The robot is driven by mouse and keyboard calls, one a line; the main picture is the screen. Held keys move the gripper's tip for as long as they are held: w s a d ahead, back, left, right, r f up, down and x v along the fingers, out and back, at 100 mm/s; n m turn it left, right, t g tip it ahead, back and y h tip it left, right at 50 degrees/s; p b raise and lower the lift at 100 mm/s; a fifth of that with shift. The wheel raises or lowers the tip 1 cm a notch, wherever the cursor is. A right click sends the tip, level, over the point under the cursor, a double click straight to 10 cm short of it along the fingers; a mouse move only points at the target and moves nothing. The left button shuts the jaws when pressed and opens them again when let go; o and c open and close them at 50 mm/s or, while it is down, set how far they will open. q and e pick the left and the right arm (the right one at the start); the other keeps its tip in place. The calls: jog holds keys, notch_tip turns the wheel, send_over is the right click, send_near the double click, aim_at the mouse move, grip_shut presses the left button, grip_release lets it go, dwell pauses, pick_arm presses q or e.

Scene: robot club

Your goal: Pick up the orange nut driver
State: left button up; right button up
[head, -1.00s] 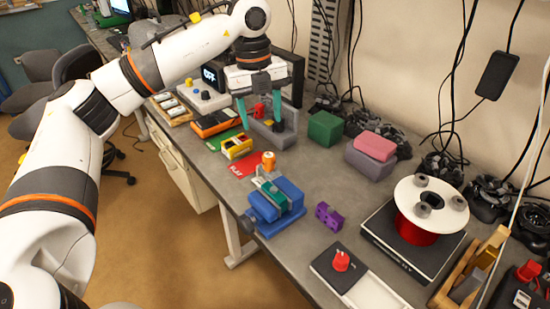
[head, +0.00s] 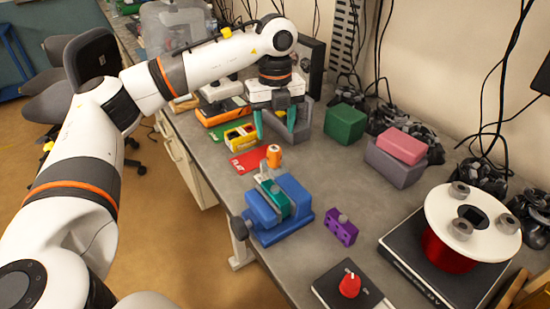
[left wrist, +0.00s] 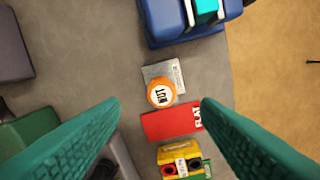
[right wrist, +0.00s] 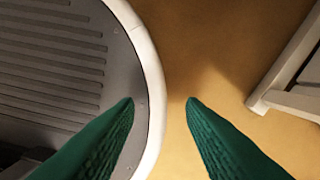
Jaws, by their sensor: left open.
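The orange nut driver (head: 273,155) stands on the grey bench between the blue vise and the red card. In the left wrist view its round orange top, marked NUT (left wrist: 161,92), shows from above, beside a small grey label card (left wrist: 176,71). My left gripper (head: 275,130) points down with its teal fingers apart and nothing between them. It hangs above the bench, a little behind the driver in the head view. In the left wrist view the driver lies ahead, between the finger directions. My right gripper (right wrist: 160,103) is open and empty, over the floor beside my base.
The blue vise (head: 285,218) stands in front of the driver. A red FLAT card (head: 247,160) and a yellow holder (head: 240,136) lie left. A green block (head: 345,125), pink block (head: 401,147) and purple block (head: 341,228) stand right. Bare bench lies right of the driver.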

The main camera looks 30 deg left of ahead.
aim_at(274, 149)
pick_arm(q)
notch_tip(274, 149, down, 3)
jog(key=shift+r, duration=0.1)
notch_tip(274, 149, down, 4)
jog(key=shift+s+a+f+p, duration=0.1)
jog(key=shift+a+f+p, duration=0.05)
jog(key=shift+p, duration=0.6)
jog(key=shift+f, duration=0.4)
jog(key=c, duration=1.1)
notch_tip(274, 149, up, 10)
jog(key=shift+r+b, duration=0.1)
jog(key=shift+b, duration=0.6)
jog(key=o, duration=0.4)
jog(key=c, duration=0.3)
notch_tip(274, 149, up, 3)
jog(key=p, duration=0.3)
jog(key=shift+r, duration=0.2)
